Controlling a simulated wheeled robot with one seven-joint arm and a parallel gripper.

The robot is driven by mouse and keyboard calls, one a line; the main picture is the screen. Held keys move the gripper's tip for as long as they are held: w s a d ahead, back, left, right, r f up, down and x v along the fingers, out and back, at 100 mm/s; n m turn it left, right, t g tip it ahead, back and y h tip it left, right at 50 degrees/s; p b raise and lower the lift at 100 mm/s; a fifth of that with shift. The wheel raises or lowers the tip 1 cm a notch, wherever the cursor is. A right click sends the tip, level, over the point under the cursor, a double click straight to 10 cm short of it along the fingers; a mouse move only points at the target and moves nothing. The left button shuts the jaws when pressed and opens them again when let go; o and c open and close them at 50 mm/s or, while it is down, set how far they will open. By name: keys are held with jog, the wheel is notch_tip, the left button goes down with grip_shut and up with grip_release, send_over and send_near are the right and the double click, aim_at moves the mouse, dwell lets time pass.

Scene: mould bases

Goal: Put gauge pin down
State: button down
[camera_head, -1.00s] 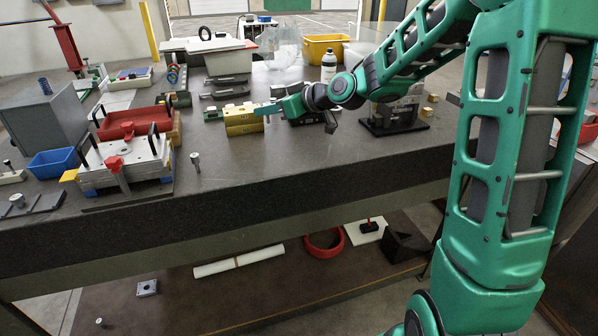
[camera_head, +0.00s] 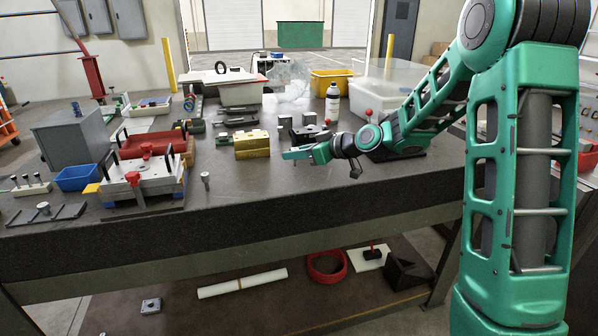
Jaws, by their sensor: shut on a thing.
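My gripper (camera_head: 288,155) reaches in from the right, low over the dark bench top, just right of the yellow block. Its green fingers point left and are shut on the gauge pin. The pin is too small and too hidden by the fingers to make out, and I cannot tell whether it touches the bench. A separate small metal pin with a wider head (camera_head: 206,178) stands upright on the bench to the left, near the front edge.
A yellow stepped block (camera_head: 252,150) stands beside my fingertips. A mould base with a red clamp (camera_head: 140,185) and a blue bin (camera_head: 77,178) are at left. A spray bottle (camera_head: 332,104) and yellow bin (camera_head: 331,83) stand behind. The bench top (camera_head: 290,185) in front is clear.

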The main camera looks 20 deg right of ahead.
jog(key=w+d+f, duration=0.2)
jog(key=d, duration=0.1)
jog(key=shift+d+f, duration=0.1)
jog(key=shift+f, duration=0.05)
notch_tip(320, 180, down, 4)
jog(key=shift+f, duration=0.1)
jog(key=c, duration=1.6)
grip_release()
jog(key=v, duration=1.2)
jog(key=shift+s, duration=0.1)
